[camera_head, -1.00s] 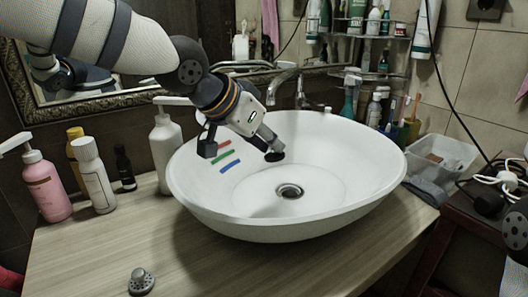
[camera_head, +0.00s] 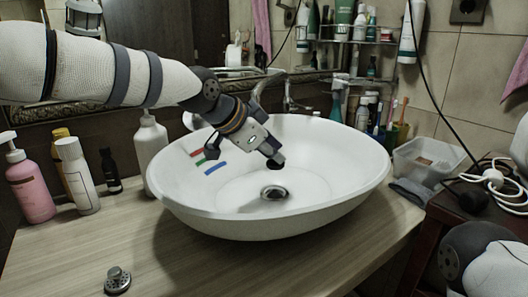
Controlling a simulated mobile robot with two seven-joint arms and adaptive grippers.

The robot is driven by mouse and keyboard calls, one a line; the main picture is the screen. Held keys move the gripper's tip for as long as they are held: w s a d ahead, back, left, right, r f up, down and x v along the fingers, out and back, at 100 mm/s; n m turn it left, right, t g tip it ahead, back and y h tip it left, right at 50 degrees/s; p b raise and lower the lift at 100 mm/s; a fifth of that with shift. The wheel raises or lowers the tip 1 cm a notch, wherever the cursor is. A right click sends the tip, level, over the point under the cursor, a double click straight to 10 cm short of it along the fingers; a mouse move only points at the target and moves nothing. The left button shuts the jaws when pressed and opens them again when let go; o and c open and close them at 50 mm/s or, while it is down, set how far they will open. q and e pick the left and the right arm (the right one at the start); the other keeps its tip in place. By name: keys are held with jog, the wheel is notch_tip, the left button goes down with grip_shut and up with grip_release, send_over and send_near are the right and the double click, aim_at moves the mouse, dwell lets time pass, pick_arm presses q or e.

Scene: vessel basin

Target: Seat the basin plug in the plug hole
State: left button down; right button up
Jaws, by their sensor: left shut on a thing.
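The white oval basin (camera_head: 180,205) stands on the wooden counter. Its plug hole (camera_head: 274,192), a metal ring with a dark centre, is open at the bottom. My left gripper (camera_head: 272,153) reaches into the basin from the upper left, tilted down. It is shut on a small dark piece, apparently the basin plug (camera_head: 277,162). The plug is above the hole in the picture and apart from it; its exact height is hard to judge. The fingers hide part of the plug. My right gripper is not in view; part of my right arm shows at the lower right.
The faucet (camera_head: 288,90) rises behind the basin, close to my left arm. A metal strainer-like piece (camera_head: 117,280) lies on the front counter. Bottles, including a pink one (camera_head: 31,185), stand left. A clear tray (camera_head: 428,160) is at the right. The front counter is mostly clear.

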pick_arm(q)
jog(key=shift+f, duration=2.85)
jog(key=shift+f+b, duration=0.3)
jog(key=shift+f, duration=0.8)
jog(key=c, duration=1.4)
grip_release()
jog(key=v, duration=1.2)
jog(key=shift+w+a, duration=0.15)
jog(key=shift+a, duration=0.05)
